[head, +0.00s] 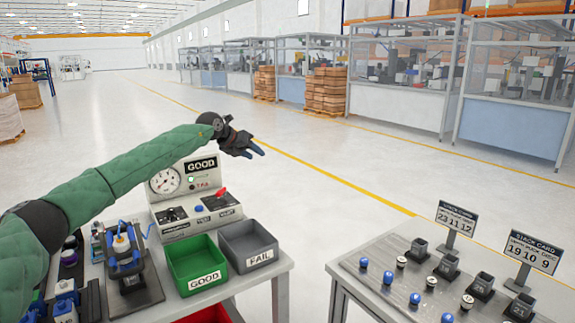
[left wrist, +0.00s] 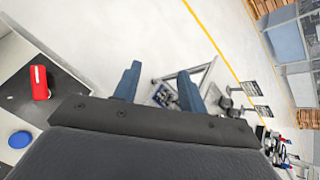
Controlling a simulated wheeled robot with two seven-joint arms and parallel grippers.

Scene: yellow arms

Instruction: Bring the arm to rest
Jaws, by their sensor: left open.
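My left arm, in a green sleeve, reaches in from the left in the head view. My left gripper (head: 256,150) is held up in the air above and behind the test station (head: 196,200), which has a gauge and a GOOD sign. In the left wrist view the two blue fingers of the gripper (left wrist: 158,88) are spread apart with nothing between them. The floor and a distant table frame show beyond them. My right gripper is not in view.
A green GOOD bin (head: 197,285) and a grey FAIL bin (head: 232,268) stand on the left table. A fixture (head: 128,262) stands beside them. The right table (head: 385,295) holds knobs, dark blocks and two sign cards. Open floor lies behind.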

